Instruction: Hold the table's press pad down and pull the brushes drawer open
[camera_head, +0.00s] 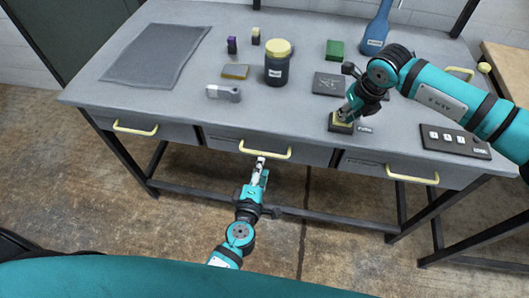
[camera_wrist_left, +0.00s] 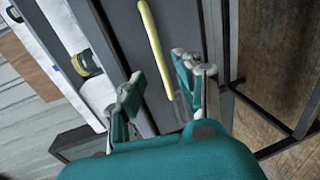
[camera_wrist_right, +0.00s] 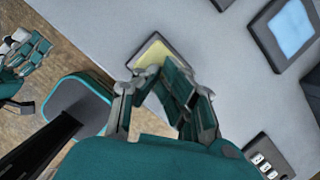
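The press pad (camera_head: 341,126) is a small dark block with a yellow top on the table's right front, also in the right wrist view (camera_wrist_right: 150,52). My right gripper (camera_head: 346,112) points down at it with fingers together; the tips look to be on or just over its top, and contact is not clear. Three drawers sit under the tabletop with yellow handles: left (camera_head: 135,128), middle (camera_head: 264,153) and right (camera_head: 412,178). All look closed; I cannot read their labels. My left gripper (camera_wrist_left: 160,85) is open before the middle handle (camera_wrist_left: 155,42), fingers to either side of its line.
On the grey table (camera_head: 170,98) are a grey mat (camera_head: 158,55), a dark jar with a yellow lid (camera_head: 277,65), a grey tagged item (camera_head: 223,93), a green block (camera_head: 335,50), a blue bottle (camera_head: 376,30) and a dark panel with buttons (camera_head: 455,141). The floor before the drawers is clear.

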